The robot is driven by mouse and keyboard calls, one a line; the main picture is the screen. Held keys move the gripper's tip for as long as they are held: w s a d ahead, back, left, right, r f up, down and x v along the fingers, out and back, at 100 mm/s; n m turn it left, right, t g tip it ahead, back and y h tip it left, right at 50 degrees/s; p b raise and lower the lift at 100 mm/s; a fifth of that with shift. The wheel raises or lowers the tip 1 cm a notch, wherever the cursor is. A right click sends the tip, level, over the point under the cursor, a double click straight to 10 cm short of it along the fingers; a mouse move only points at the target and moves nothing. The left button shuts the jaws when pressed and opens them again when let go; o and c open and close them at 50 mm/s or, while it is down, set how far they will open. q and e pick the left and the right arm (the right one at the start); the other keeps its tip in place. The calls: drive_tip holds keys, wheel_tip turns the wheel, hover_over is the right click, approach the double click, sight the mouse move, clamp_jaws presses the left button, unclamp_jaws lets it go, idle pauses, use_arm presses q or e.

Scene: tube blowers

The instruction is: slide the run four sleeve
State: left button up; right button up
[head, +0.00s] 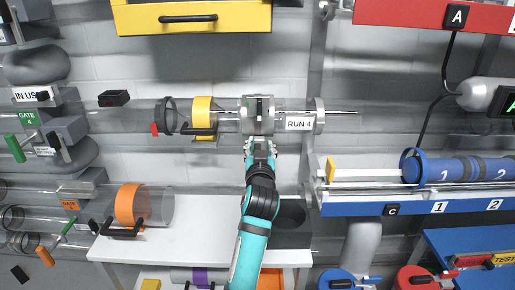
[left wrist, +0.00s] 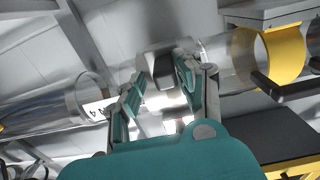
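The run four sleeve (head: 257,115) is a silvery metal collar on the clear horizontal tube, just left of the RUN 4 label (head: 299,124). My left gripper (head: 259,146) is directly below it, pointing up. In the left wrist view, the two teal-padded fingers (left wrist: 161,80) stand apart, with the shiny sleeve (left wrist: 160,103) and its dark block (left wrist: 159,72) between and beyond them. I cannot tell whether the fingertips touch it. My right gripper is in neither view.
A yellow collar (head: 203,116) with a black handle sits left of the sleeve. A metal flange (head: 319,115) stands to its right. A blue rack (head: 400,205) is at the right, and a white table (head: 190,235) with a dark bin (head: 290,225) is below.

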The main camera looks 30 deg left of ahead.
use_arm(q)
drive_tip(key=shift+o, duration=0.4)
drive_tip(key=shift+a+r, duration=0.1)
drive_tip(key=shift+r, duration=0.35)
wheel_tip(320, 180, up, 9)
drive_tip(key=shift+r, duration=0.1)
idle(0.3)
